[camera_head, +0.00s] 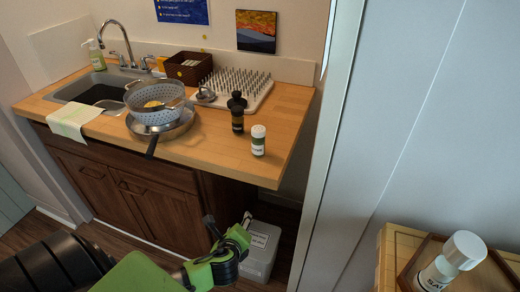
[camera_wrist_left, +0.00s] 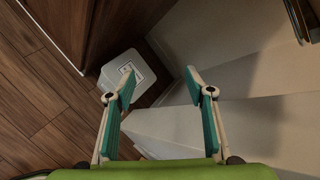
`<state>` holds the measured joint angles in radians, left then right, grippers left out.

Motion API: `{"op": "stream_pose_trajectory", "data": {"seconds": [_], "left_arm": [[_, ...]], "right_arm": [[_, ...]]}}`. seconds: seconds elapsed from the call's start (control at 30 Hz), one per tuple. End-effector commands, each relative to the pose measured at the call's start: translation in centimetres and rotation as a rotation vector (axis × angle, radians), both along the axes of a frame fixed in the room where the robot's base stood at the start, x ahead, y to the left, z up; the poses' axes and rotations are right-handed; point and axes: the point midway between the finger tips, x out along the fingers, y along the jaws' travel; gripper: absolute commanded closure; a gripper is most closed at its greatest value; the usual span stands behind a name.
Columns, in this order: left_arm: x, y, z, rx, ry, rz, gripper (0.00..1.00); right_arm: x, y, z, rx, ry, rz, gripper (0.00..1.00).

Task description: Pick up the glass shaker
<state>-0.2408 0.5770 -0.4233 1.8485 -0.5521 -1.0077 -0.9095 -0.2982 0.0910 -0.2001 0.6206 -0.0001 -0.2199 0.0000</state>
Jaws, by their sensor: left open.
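Two white-capped shakers are in the head view, and I cannot tell which one is the glass shaker. A small labelled shaker (camera_head: 258,141) stands upright near the front right of the wooden counter. A larger labelled shaker (camera_head: 450,262) is in a wooden tray at the lower right, appearing tilted. My left gripper (camera_head: 229,222) is below the counter's front edge, apart from both shakers. In the left wrist view, my left gripper (camera_wrist_left: 160,80) is open and empty, with floor and a box beyond it. My right gripper is out of view.
The counter (camera_head: 190,150) holds a dark bottle (camera_head: 238,118), a colander (camera_head: 155,98) in a pan, a spiked drying rack (camera_head: 240,86) and a sink. A lidded bin (camera_head: 262,250) stands on the floor below. A pale wall panel (camera_head: 400,120) separates the counter from the wooden tray (camera_head: 408,272).

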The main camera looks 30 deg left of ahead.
Motion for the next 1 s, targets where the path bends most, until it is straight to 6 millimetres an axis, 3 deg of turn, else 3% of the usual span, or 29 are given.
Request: {"op": "stream_pose_trajectory", "data": {"seconds": [0.1, 0.23, 0.3, 0.4, 0.6, 1.0], "left_arm": [[1.4, -1.1, 7.5, 0.194, -0.081, -0.114, 0.51], [1.6, -1.9, 15.0, 0.410, -0.149, -0.206, 0.51], [2.0, -2.0, 18.4, 0.583, -0.170, -0.275, 0.51], [2.3, -2.3, 21.8, 0.777, -0.187, -0.343, 0.51], [2.7, -2.7, 25.2, 0.971, -0.200, -0.393, 0.51], [9.3, -0.3, 25.4, 0.983, -0.200, -0.393, 0.51]], "right_arm": [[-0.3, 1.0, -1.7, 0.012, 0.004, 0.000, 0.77], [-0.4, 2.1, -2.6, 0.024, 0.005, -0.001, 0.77], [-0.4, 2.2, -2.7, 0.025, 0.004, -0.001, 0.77], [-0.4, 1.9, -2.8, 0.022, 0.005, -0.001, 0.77], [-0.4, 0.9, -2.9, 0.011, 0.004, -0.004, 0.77], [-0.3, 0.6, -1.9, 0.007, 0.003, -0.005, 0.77]]}}
